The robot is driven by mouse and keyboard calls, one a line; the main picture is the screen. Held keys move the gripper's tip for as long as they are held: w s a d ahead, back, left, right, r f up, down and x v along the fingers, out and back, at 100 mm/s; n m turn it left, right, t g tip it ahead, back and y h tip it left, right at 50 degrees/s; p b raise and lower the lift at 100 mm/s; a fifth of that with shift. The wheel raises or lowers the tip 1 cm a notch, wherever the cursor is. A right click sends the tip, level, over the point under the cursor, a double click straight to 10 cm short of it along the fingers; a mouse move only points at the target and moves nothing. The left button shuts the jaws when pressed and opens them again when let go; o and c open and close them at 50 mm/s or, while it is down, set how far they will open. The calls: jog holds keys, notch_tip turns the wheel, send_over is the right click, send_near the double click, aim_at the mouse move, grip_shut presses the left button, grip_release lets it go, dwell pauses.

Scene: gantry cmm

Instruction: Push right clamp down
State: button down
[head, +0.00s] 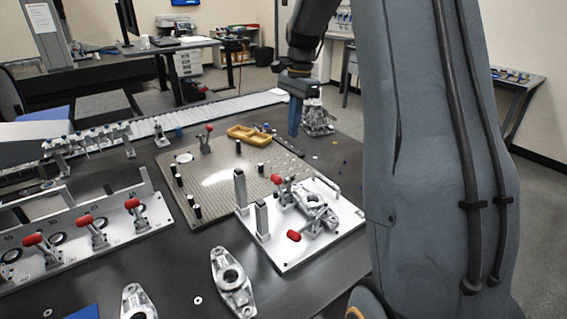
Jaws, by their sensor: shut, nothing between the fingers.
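A white fixture plate (285,258) stands on the dark table and holds a grey metal casting (316,206). Two red-handled toggle clamps are on this plate. One red handle (277,182) is at the casting's far left side and looks raised at a tilt. The other red handle (294,236) is at the near side and sits low, pointing left. I cannot tell which one is the right clamp. My gripper (293,134) points down with blue fingers shut and empty, above and behind the plate, apart from both clamps.
Two grey posts (240,190) rise from the plate's left side. A perforated board (222,190) with black pegs and a yellow tray (249,134) lies behind it. Loose castings (232,283) lie in front. A rail with several red-handled clamps (92,232) stands left. My arm fills the right.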

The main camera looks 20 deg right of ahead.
jog(key=p, duration=0.2)
send_near(279, 185)
jog(key=w+d+f, duration=0.2)
jog(key=w+d, duration=0.1)
jog(key=d, duration=0.1)
jog(key=shift+s+a+f+p, duration=0.15)
jog(key=shift+a+f+p, duration=0.35)
jog(key=shift+a+f, duration=0.2)
jog(key=shift+s+a+f+p, duration=0.2)
jog(key=shift+a+f+p, duration=0.25)
jog(key=shift+a+f, duration=0.2)
jog(key=shift+a, duration=0.1)
